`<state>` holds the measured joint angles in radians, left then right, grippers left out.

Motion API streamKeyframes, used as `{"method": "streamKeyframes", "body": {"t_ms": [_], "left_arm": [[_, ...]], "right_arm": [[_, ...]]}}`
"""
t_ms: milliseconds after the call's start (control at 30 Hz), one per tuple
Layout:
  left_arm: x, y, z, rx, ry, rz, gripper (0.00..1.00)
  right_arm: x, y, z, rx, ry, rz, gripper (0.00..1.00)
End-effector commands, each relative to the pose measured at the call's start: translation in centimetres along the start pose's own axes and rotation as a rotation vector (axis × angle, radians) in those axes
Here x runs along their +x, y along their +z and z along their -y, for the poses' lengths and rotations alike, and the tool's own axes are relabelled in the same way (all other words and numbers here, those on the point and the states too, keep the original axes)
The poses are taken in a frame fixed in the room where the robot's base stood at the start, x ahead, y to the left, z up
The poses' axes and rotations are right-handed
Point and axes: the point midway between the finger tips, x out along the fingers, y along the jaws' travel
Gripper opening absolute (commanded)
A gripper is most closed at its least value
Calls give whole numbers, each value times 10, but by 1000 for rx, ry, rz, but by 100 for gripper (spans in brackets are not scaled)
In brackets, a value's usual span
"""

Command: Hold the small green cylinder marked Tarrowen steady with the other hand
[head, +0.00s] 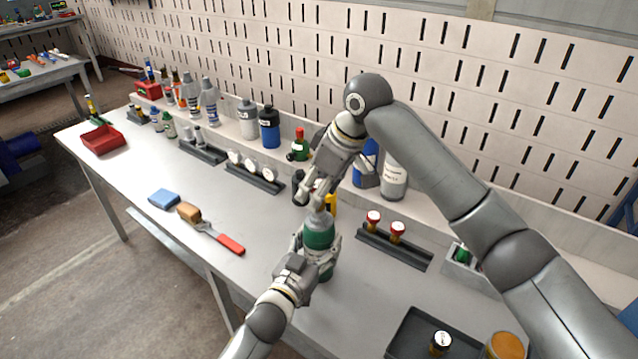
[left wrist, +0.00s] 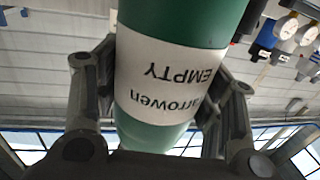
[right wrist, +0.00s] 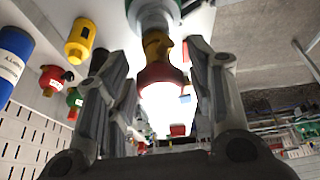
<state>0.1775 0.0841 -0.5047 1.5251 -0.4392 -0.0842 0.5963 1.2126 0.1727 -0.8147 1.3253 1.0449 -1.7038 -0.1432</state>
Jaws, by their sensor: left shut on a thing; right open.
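The small green cylinder (head: 319,231) stands upright at the front middle of the workbench. In the left wrist view its white label (left wrist: 165,75) reads "arrowen" and "EMPTY", upside down. My left gripper (head: 318,250) is shut around the cylinder's body from the near side. My right gripper (head: 310,198) is open just above the cylinder's top. In the right wrist view a brass valve (right wrist: 156,45) with a red part (right wrist: 160,77) lies between its fingers. I cannot tell whether the fingers touch it. In the head view my right gripper mostly hides the valve.
A rack with two red-topped fittings (head: 397,231) stands to the right, and a dark tray (head: 395,350) lies at the front right. Gauges (head: 252,163) and several bottles (head: 248,118) line the back.

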Motion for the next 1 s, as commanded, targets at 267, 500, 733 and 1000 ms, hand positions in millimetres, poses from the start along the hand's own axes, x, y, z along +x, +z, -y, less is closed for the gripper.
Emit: {"method": "streamKeyframes", "body": {"t_ms": [267, 500, 733, 1000], "left_arm": [[0, 0, 0, 0, 0, 1, 34], [0, 0, 0, 0, 0, 1, 34], [0, 0, 0, 0, 0, 1, 34], [0, 0, 0, 0, 0, 1, 34]], "right_arm": [[14, 6, 0, 0, 0, -1, 49], [14, 5, 0, -1, 0, -1, 49], [14, 6, 0, -1, 0, -1, 49], [14, 6, 0, -1, 1, -1, 26]]}}
